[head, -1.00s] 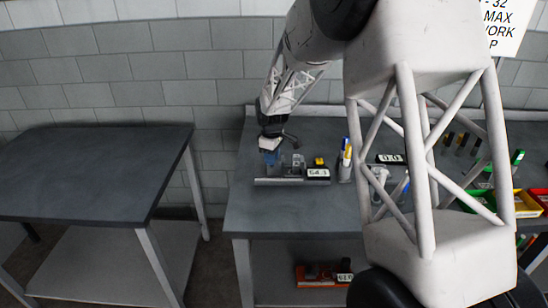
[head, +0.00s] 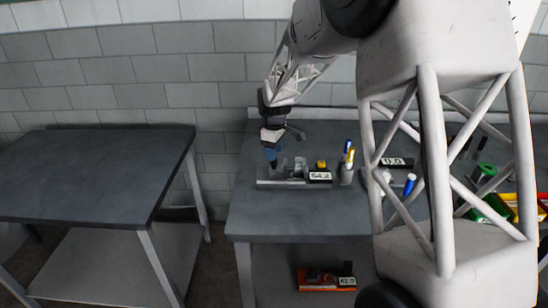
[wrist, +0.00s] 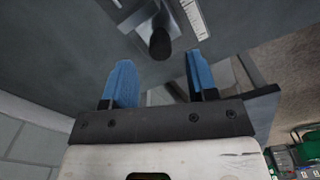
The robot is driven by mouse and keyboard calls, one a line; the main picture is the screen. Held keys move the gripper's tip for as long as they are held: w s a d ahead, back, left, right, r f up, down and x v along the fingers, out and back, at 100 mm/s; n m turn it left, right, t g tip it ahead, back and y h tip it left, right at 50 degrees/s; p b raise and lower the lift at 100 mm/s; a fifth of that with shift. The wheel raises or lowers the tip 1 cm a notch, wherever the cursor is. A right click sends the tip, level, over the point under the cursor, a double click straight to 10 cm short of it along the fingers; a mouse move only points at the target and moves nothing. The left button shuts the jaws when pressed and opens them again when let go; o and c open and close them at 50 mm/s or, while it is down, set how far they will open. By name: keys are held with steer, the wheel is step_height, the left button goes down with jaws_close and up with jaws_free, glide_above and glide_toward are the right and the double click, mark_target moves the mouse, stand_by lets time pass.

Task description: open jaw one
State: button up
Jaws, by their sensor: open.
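A grey metal device (head: 294,184) with short upright pieces sits on the right bench, with a yellow part and a small numeric display (head: 320,176) at its right end. I take it for the crimper; its jaws are too small to tell apart or see as open or shut. My gripper (head: 271,156) points down just above the device's left end. In the wrist view, my gripper (wrist: 158,60) has its blue fingers wide apart with nothing held between them. A dark rounded knob (wrist: 160,44) on a grey metal part shows just beyond the fingertips, apart from them.
The right bench (head: 285,218) has clear room in front of the device. A pen cup (head: 346,175) and another display (head: 396,162) stand to its right. A separate empty table (head: 90,175) stands left across a gap. An orange unit (head: 318,278) sits on the lower shelf.

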steer(key=shift+r, duration=1.95)
steer(key=shift+s+d+r, duration=0.15)
steer(key=shift+s, duration=0.05)
steer(key=s+d+r+m+t, duration=0.1)
steer(key=s+d+r+m, duration=0.2)
steer(key=s+d+r, duration=0.55)
steer(key=s+d+r+m, duration=0.3)
steer(key=s+d+m, duration=0.1)
steer(key=s, duration=1)
steer(key=s+d+f+m, duration=0.1)
steer(key=s+d+m, duration=0.2)
steer(key=s, duration=1)
steer(key=s+d+f+m+t, duration=0.1)
steer(key=s+d+m, duration=0.2)
steer(key=s, duration=1)
steer(key=shift+s+d+f+m+t, duration=0.3)
steer(key=shift+d+f+m, duration=0.1)
steer(key=shift+d, duration=0.2)
